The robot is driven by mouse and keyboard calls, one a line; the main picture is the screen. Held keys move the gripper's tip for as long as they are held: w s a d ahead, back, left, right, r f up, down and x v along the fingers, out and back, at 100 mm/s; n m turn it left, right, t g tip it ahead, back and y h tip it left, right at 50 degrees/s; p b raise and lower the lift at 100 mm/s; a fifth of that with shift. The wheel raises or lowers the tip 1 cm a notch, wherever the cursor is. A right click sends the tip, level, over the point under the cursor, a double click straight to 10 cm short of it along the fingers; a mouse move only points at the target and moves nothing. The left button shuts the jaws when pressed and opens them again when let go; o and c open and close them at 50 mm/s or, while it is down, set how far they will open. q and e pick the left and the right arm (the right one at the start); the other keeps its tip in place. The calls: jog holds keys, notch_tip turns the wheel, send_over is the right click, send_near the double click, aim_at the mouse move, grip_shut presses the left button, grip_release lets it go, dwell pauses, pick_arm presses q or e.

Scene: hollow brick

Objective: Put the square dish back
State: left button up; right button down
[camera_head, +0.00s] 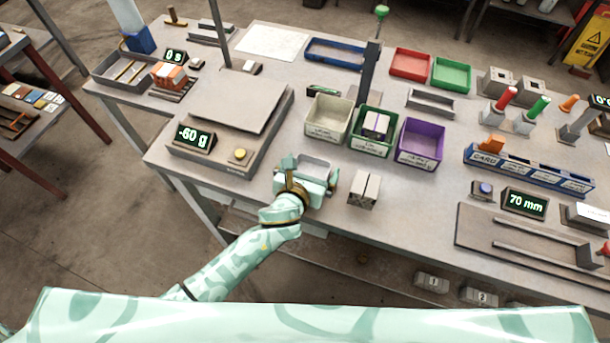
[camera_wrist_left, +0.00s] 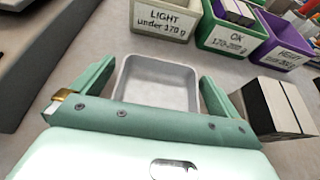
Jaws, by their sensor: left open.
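The square dish (camera_head: 316,164) is a pale grey, shallow, empty tray. It sits on the table just right of the scale's front corner. My left gripper (camera_head: 308,172) is open around it. In the left wrist view the dish (camera_wrist_left: 158,84) lies between the two green fingers (camera_wrist_left: 156,78), one on each side. Its near edge is hidden by the gripper body. I cannot tell whether either finger touches it. The scale (camera_head: 228,92) has a bare flat plate, and its display (camera_head: 195,137) reads -60 g. My right gripper is not in view.
A cream bin (camera_head: 328,118), a green bin (camera_head: 372,132) holding a block and a purple bin (camera_head: 421,145) stand behind the dish. A hollow brick (camera_head: 364,190) stands close to its right. Free table lies between this brick and the blue rack (camera_head: 528,171).

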pick_arm(q)
jog(key=p+v, duration=0.3)
jog(key=v, duration=0.7)
jog(key=shift+s+a+r, duration=0.1)
jog(key=shift+s+r, duration=0.05)
jog(key=shift+s, duration=0.15)
jog(key=shift+s+a+r, duration=0.15)
jog(key=shift+s, duration=0.35)
